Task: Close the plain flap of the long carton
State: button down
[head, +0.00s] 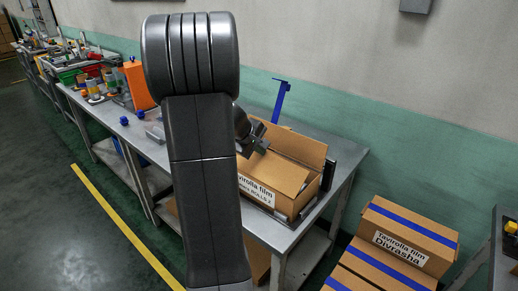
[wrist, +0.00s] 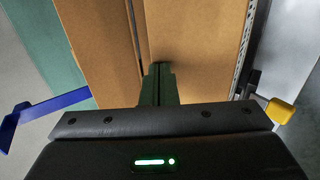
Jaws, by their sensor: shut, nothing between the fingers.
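The long carton (head: 297,201) is brown cardboard with a white printed label on its front side, and it sits on the grey metal table. In the head view one plain brown flap (head: 296,147) stands up at the back, and another brown panel (head: 274,172) slopes over the top. My gripper (head: 257,143) is at the carton's left end, above it. In the wrist view the shut, empty fingers (wrist: 158,78) lie over brown cardboard (wrist: 195,45), close to a narrow gap between two panels. I cannot tell whether they touch it. My arm hides the carton's left part in the head view.
A blue bracket (head: 281,98) stands behind the carton, and a dark upright plate (head: 328,174) is at its right end. A yellow knob (wrist: 284,111) shows in the wrist view. Closed cartons with blue tape (head: 408,237) are stacked at the right. The table (head: 262,230) has bare space in front.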

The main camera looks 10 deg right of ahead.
aim_at(267, 154)
jog(key=shift+w+d+r+p, duration=0.1)
jog(key=shift+p, duration=0.65)
jog(key=shift+d+p, duration=0.1)
jog(key=shift+p, duration=0.35)
jog(key=shift+w+d+f+g+y+p, duration=0.25)
jog(key=shift+g+y+p, duration=0.25)
jog(key=shift+p, duration=0.4)
jog(key=shift+w+d+f, duration=0.15)
jog(key=shift+d+f, duration=0.1)
jog(key=shift+f, duration=0.25)
jog(key=shift+b+x, duration=1.7)
jog(key=shift+x, duration=0.3)
jog(key=shift+w+r, duration=0.1)
jog(key=shift+r, duration=0.15)
notch_tip(267, 154, up, 15)
jog(key=p, duration=0.3)
jog(key=shift+r, duration=0.2)
